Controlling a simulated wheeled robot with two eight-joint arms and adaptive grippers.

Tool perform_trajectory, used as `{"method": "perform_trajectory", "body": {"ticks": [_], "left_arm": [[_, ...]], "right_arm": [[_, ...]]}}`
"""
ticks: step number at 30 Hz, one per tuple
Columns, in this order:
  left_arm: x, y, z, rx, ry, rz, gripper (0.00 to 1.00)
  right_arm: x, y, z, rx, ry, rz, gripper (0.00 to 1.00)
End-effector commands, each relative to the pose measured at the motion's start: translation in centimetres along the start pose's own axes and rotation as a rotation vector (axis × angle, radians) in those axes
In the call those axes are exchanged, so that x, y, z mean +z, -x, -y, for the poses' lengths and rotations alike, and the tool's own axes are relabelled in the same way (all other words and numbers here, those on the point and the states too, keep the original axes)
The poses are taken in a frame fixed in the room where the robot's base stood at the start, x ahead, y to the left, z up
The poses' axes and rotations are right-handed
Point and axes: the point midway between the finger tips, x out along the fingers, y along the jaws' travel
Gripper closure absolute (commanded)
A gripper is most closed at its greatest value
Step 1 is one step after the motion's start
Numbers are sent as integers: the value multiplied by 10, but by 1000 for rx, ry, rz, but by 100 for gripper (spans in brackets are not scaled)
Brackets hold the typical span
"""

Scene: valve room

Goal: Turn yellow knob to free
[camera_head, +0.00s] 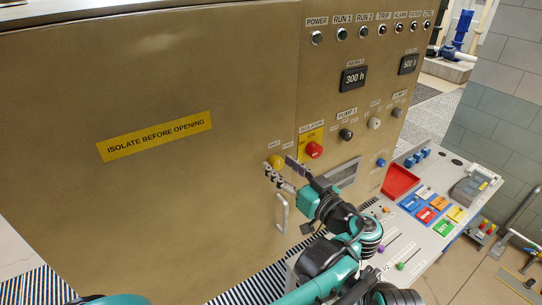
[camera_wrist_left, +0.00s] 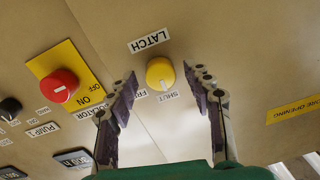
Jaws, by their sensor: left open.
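The yellow knob (camera_head: 276,161) is on the brown cabinet front, left of the red isolator knob. In the left wrist view the yellow knob (camera_wrist_left: 159,72) sits below a LATCH label (camera_wrist_left: 149,41), with SHUT and partly hidden FREE labels under it. Its pale mark seems to point toward SHUT. My left gripper (camera_head: 279,168) is open in front of the knob. In the wrist view the fingers of my left gripper (camera_wrist_left: 162,80) stand on either side of the knob, with gaps to it. I cannot tell how far the tips are from the panel.
The red isolator knob (camera_head: 314,150) on its yellow plate is close on the right; it also shows in the wrist view (camera_wrist_left: 61,86). A door handle (camera_head: 282,212) is below. A sloped console (camera_head: 404,262) with a red tray (camera_head: 400,181) and coloured tiles is at the lower right.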

Motion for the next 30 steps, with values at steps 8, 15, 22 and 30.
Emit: {"method": "perform_trajectory", "body": {"ticks": [8,15,22,30], "left_arm": [[0,2,0,1,0,0,49],[0,2,0,1,0,0,96],[0,1,0,0,-5,1,99],[1,1,0,-1,-83,-1,99]], "right_arm": [[0,0,0,0,0,0,60],[0,0,0,0,0,0,60],[0,0,0,0,0,0,60],[2,-3,0,0,0,0,60]]}}
